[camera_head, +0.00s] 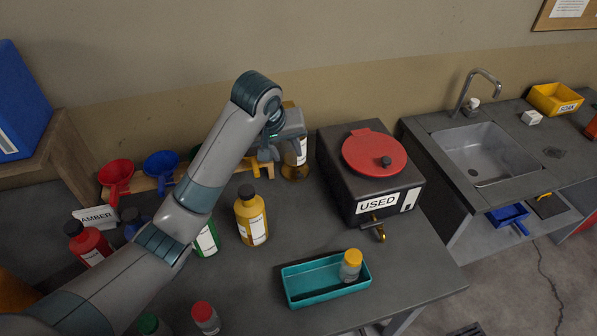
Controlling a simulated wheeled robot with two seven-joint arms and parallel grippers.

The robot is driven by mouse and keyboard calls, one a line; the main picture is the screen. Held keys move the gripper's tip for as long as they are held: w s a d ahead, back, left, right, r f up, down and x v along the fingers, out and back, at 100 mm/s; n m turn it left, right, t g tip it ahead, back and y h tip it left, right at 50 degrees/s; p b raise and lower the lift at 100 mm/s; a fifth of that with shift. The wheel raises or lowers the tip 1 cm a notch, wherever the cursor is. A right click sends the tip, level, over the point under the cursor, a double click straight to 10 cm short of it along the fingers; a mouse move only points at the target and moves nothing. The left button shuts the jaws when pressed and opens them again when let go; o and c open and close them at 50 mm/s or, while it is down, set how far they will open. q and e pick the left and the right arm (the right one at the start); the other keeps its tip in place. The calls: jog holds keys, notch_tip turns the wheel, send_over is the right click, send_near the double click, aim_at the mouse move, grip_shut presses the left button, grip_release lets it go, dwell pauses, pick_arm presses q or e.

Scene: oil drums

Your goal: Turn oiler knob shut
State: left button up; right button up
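A glass vessel with a pale label and amber liquid, which looks like the oiler (297,168), stands at the back of the bench, left of the black box. My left arm reaches up from the lower left and bends down in front of it. My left gripper (268,157) is at the vessel's upper left side and overlaps it in the picture. I cannot tell whether they touch. The oiler's knob cannot be made out; its upper part is mostly hidden by the gripper. The finger opening is too small and dark to judge. My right gripper is not in view.
The black USED box (342,184) with a red lid and brass tap stands right of the vessel. A yellow bottle (251,218) stands in front. A teal tray (312,292) holds a yellow-capped jar (350,266). Red (116,174) and blue funnels sit on a wooden rack. A sink (478,155) is at right.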

aim_at(300, 176)
pick_arm(q)
jog(key=p+x, duration=0.4)
jog(key=x, duration=1.2)
jog(key=shift+p, duration=0.4)
jog(key=shift+x, duration=0.85)
jog(key=shift+a, duration=0.1)
jog(key=shift+c, duration=0.4)
grip_shut()
